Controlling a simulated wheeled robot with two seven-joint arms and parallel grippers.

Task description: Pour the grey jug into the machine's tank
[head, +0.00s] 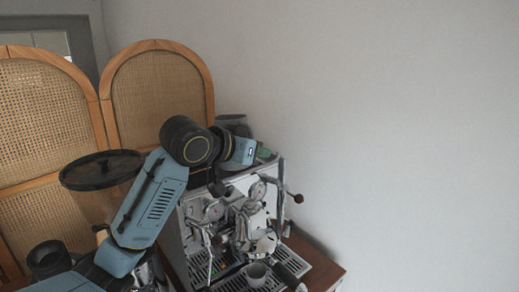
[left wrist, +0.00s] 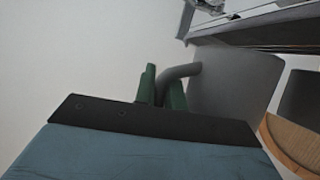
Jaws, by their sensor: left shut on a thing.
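The grey jug (left wrist: 235,85) fills the right middle of the left wrist view. Its curved handle (left wrist: 183,71) runs between the green fingers of my left gripper (left wrist: 160,90), which is shut on it. In the head view the jug (head: 233,121) shows partly behind my left wrist, above the back of the machine. The silver coffee machine (head: 232,218) stands below my left arm. The tank's opening is hidden by my arm and the jug. I cannot tell how far the jug is tilted or whether anything is in it. My right gripper is not in view.
A hopper with a dark round lid (head: 102,170) stands left of my arm. Rattan panels (head: 160,85) stand behind, and a bare wall (head: 400,120) is at the right.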

